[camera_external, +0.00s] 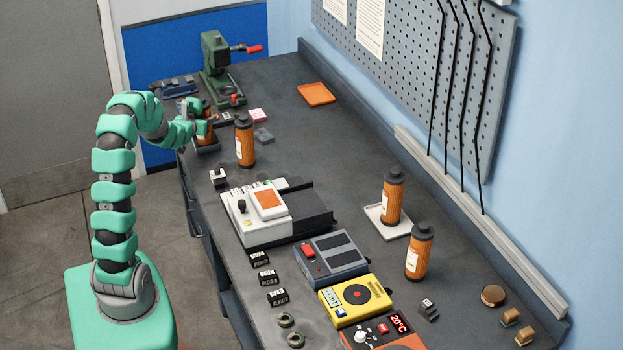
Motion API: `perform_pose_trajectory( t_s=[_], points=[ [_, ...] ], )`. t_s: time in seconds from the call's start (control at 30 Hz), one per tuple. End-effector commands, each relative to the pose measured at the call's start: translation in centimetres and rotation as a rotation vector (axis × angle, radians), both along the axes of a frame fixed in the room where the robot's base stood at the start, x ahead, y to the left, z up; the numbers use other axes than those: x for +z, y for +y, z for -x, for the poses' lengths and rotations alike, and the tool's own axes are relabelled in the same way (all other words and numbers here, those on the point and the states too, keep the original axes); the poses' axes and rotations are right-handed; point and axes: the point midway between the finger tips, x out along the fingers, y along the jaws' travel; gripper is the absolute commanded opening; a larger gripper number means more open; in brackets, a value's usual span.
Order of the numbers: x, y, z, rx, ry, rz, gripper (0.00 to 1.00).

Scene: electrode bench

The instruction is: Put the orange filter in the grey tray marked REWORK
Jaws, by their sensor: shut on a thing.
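My gripper (201,113) is at the far left end of the bench, shut on an orange filter (206,134) with a dark top. The held filter is upright, partly hidden by the gripper. A dark grey tray (208,149) shows at its base; I cannot tell whether the filter rests in it or hangs just above. No REWORK marking is readable at this size. Similar orange filters stand elsewhere: one (245,145) just right of the gripper, one (392,202) on a white tray (374,212), and one (419,255) nearer the front right.
A green press (215,62) with a red handle stands behind the gripper. An orange tray (316,94) lies empty at the back. A white device (258,213), a grey box (331,258) and a yellow meter (356,298) fill the front. The bench's middle is mostly clear.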

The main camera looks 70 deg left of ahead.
Motion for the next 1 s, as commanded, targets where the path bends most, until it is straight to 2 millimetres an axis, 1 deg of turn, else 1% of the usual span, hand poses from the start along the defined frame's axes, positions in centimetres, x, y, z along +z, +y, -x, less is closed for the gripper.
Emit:
perform_pose_trajectory(
  t_s=[0.17,0.3,0.33,0.37,0.4,0.67,0.77,0.87,1.0],
  points=[
    [0.2,0.1,0.0,0.001,-0.002,-0.003,0.0],
    [-0.1,0.0,0.0,0.001,-0.003,-0.002,0.0],
    [-0.2,0.0,0.0,0.001,-0.003,-0.002,0.53],
    [-0.1,0.0,0.0,0.001,-0.003,-0.002,0.61],
    [-0.1,0.0,0.0,0.001,-0.003,-0.002,0.72],
    [-0.1,0.0,0.0,0.001,-0.002,-0.001,0.72],
    [0.2,0.0,0.1,0.001,-0.002,-0.001,0.72],
    [0.4,-0.5,0.5,0.001,-0.003,-0.002,0.72],
    [0.7,-1.7,1.6,0.002,-0.001,0.001,0.72]
  ],
)
